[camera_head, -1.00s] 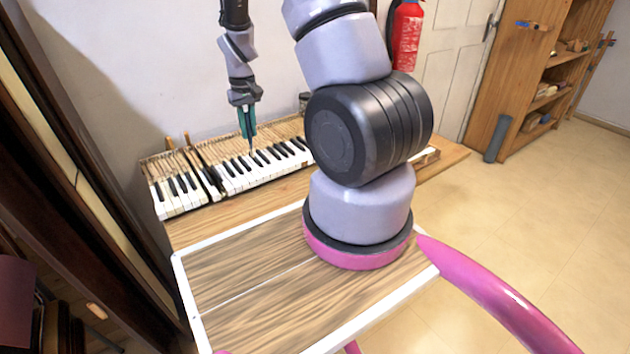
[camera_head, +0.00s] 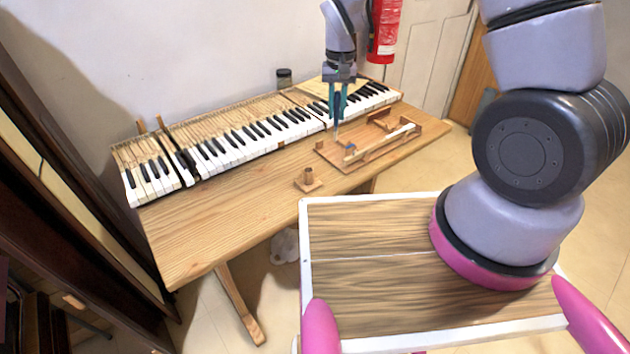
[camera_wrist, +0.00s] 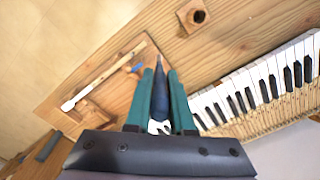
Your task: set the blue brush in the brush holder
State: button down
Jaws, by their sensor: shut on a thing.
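My gripper (camera_head: 337,106) is shut on the blue brush (camera_wrist: 160,98), a slim dark blue piece with a pale narrow tip. In the wrist view the brush lies between the two teal fingers (camera_wrist: 161,95) with its tip pointing out past them. In the head view the brush points down over the left part of a wooden tray; whether it touches the tray is hard to tell. The brush holder (camera_head: 308,180) is a small wooden block with a short round socket near the table's front edge. It also shows in the wrist view (camera_wrist: 194,16), and its opening looks empty.
The wooden tray (camera_head: 330,152) holds a pale stick (camera_head: 385,140), a small blue piece (camera_head: 350,148) and wooden blocks. Piano keys (camera_head: 230,145) run along the back of the table (camera_head: 210,225). A dark jar (camera_head: 284,78) stands behind. The front-left tabletop is clear.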

jog(key=s+a, duration=0.6)
jog(key=a, duration=0.2)
jog(key=m, duration=0.1)
send_over(308, 178)
jog(key=w, duration=0.1)
notch_tip(308, 178, down, 5)
jog(key=shift+w+f, duration=0.15)
jog(key=shift+f, duration=0.9)
jog(key=shift+w+f, duration=0.1)
jog(key=shift+f, duration=0.9)
jog(key=shift+f, duration=0.15)
jog(key=c, duration=0.8)
grip_release()
